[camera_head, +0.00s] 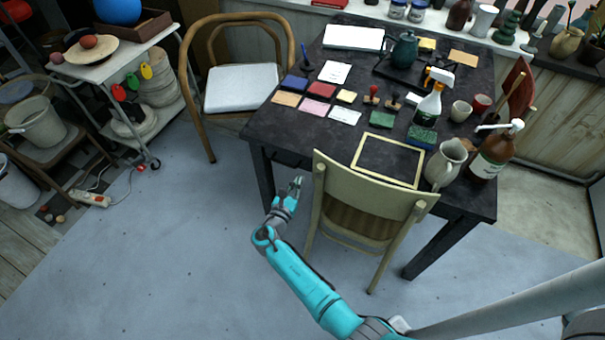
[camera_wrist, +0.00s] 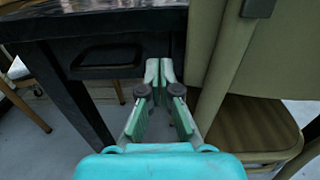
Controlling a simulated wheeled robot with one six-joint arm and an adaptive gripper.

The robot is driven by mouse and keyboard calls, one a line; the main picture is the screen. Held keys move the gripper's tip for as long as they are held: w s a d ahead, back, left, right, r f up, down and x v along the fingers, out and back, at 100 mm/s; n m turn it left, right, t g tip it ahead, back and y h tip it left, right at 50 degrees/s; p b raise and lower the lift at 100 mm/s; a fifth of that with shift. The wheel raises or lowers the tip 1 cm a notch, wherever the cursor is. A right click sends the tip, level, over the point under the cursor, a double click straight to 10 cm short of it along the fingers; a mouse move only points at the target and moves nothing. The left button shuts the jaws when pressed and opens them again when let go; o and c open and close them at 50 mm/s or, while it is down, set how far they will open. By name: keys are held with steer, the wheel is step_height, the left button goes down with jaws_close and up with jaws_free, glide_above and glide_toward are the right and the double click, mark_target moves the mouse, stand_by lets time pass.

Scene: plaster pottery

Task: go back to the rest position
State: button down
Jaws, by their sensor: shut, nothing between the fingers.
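My gripper (camera_head: 296,184) is at the end of my turquoise arm, low in front of the dark table (camera_head: 262,141), just left of the beige chair (camera_head: 375,185). In the wrist view my gripper (camera_wrist: 160,66) is shut, its green fingertips together with nothing between them. Beyond the fingers the table's dark edge (camera_wrist: 110,20) and a drawer-like ledge (camera_wrist: 105,58) show close by. The chair's back and seat (camera_wrist: 248,125) stand close on the right in the wrist view. I cannot tell whether the gripper touches either.
The table holds a spray bottle (camera_head: 428,107), a brown pump bottle (camera_head: 493,152), a cream jug (camera_head: 445,163) and a teapot (camera_head: 404,50). A wooden armchair (camera_head: 240,87) stands left of the table. The grey floor (camera_head: 180,240) is clear at left, with a power strip (camera_head: 90,199) beyond.

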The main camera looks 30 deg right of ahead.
steer(key=v, duration=0.6)
steer(key=shift+s, duration=0.15)
steer(key=s+d+f+m+g+y, duration=0.1)
steer(key=s+f+m+y, duration=0.25)
steer(key=s+f, duration=0.45)
steer(key=s+f+m+y, duration=0.2)
steer(key=s+f+y, duration=0.2)
steer(key=s, duration=0.7)
steer(key=s+a+r+m+y, duration=0.15)
steer(key=s+m+y, duration=0.25)
steer(key=s, duration=0.5)
steer(key=s+a+r+m+t+y, duration=0.2)
steer(key=s+a+r+m+y, duration=0.15)
steer(key=s+r+m, duration=0.55)
steer(key=s+r+m+t, duration=0.1)
steer(key=s+r+m, duration=0.2)
steer(key=r, duration=0.7)
steer(key=s+a+r+m+t, duration=0.1)
steer(key=s+r+m+t, duration=0.1)
steer(key=r, duration=0.8)
steer(key=shift+s+a+m, duration=0.15)
steer(key=shift+s+m, duration=0.7)
steer(key=shift+s, duration=0.05)
